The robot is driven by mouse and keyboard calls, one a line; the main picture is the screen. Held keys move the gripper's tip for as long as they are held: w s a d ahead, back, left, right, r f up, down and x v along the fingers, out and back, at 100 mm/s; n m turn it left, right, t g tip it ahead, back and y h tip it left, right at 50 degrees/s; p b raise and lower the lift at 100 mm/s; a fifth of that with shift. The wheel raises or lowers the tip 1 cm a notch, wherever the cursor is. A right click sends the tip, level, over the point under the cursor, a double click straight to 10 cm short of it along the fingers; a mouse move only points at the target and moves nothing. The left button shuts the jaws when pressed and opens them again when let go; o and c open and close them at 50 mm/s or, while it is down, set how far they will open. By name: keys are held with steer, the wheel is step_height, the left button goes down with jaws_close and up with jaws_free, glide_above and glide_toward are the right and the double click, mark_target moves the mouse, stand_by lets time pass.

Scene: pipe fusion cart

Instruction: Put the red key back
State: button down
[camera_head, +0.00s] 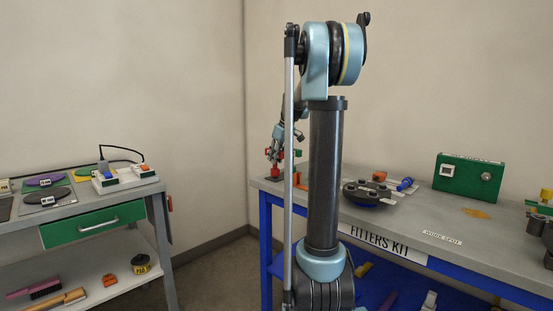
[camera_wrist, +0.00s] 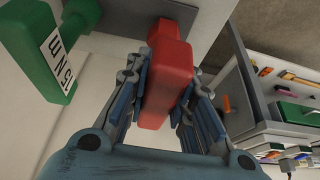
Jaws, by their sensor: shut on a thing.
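The red key (camera_wrist: 170,72) is a chunky red block with a narrower end, in the middle of the wrist view. My gripper (camera_wrist: 163,85) is shut on it, with one finger on each side. The narrower end points toward a grey surface; I cannot tell whether it touches it. In the head view, my gripper (camera_head: 277,146) is over the far left corner of the workbench (camera_head: 400,232), with red showing at its tips. A green key (camera_wrist: 66,65) marked "15 N m" stands left of the red one in the wrist view.
A dark round fixture (camera_head: 368,193) and a green box (camera_head: 468,178) stand on the bench, with a small orange piece (camera_head: 298,181) near my gripper. A grey cart (camera_head: 75,222) with a green drawer is at left. My arm hides part of the bench.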

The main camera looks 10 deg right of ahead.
steer(key=shift+w+f, duration=0.1)
steer(key=shift+f, duration=0.4)
stand_by(0.3)
steer(key=shift+f, duration=0.5)
steer(key=c, duration=1.3)
jaws_free()
steer(key=shift+f, duration=0.1)
